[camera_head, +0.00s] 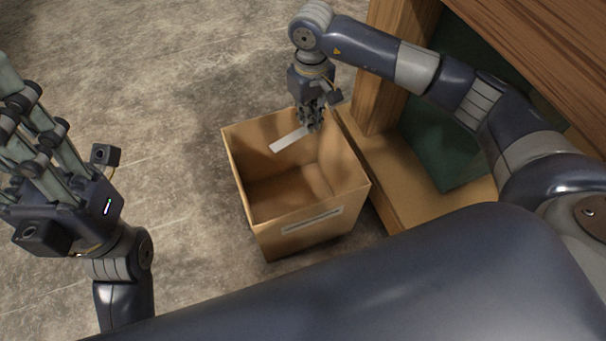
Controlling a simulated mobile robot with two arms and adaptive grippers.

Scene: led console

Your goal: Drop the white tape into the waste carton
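The waste carton (315,239) is an open brown box on the floor at mid-picture, with a pale strip-shaped label on its front side. My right gripper (313,126) points down over the carton's back part. It appears shut on the white tape (287,141), a flat white strip that sticks out to the lower left over the carton's opening. The fingertips partly hide the strip's right end. My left gripper (18,108) is at the left edge, far from the carton, with its fingers pointing up. Its tips are partly cut off by the picture edge, and it holds nothing that I can see.
A wooden cabinet or shelf (386,85) with a low ledge (384,183) stands close on the carton's right. A dark green panel (433,150) is inside it. The grey floor (180,100) left of the carton is clear.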

